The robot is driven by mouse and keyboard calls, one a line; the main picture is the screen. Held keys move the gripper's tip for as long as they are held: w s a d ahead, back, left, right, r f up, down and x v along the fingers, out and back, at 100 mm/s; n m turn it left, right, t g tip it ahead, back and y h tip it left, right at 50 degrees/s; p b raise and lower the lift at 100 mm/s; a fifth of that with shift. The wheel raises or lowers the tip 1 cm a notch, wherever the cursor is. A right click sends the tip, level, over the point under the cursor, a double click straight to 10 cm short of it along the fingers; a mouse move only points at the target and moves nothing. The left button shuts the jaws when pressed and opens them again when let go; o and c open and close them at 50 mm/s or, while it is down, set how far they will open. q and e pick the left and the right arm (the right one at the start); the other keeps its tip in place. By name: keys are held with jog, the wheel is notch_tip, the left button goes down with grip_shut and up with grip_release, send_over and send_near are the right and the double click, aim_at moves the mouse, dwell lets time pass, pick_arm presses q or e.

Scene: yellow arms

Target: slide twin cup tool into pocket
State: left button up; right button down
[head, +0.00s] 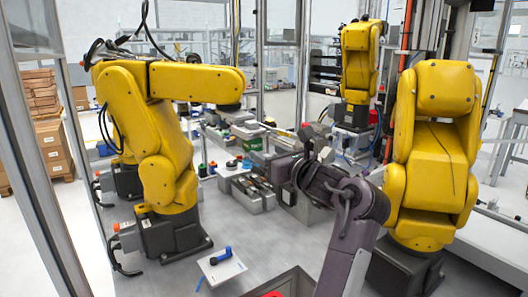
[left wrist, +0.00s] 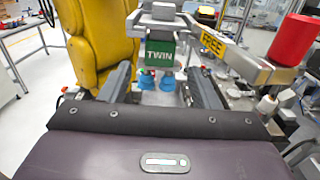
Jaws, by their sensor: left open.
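The twin cup tool (left wrist: 160,53) shows in the left wrist view as a green block marked TWIN with two blue cups below, under a grey top piece. A grey bar with a yellow FREE label (left wrist: 213,44) runs to its right; the pocket itself is not clearly visible. My left gripper (left wrist: 160,84) is open, with one finger on each side of the cups in the picture. I cannot tell whether the fingers touch the tool. In the head view my left gripper (head: 308,150) is by the workbench, and the tool is not clear there. My right gripper is not in view.
A red cylinder (left wrist: 293,40) stands at the right end of the bar. Yellow robot arms stand at left (head: 160,140), right (head: 432,150) and back (head: 357,65).

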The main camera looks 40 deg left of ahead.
aim_at(256, 145)
pick_arm(q)
jog(key=a, duration=0.1)
jog(key=p, duration=0.1)
jog(key=a+p, duration=0.1)
jog(key=shift+w+a+r, duration=0.35)
jog(key=shift+w+r, duration=0.05)
jog(key=p+x, duration=0.1)
jog(key=x, duration=0.3)
jog(key=shift+a+f+p, duration=0.2)
jog(key=shift+a+p, duration=0.05)
jog(key=shift+p, duration=0.05)
jog(key=shift+w+a+f, duration=0.1)
jog(key=shift+w+a, duration=0.15)
jog(key=shift+a, duration=0.3)
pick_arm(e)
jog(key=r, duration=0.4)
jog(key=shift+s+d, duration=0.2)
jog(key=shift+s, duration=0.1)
pick_arm(q)
jog(key=shift+c, duration=0.3)
grip_shut()
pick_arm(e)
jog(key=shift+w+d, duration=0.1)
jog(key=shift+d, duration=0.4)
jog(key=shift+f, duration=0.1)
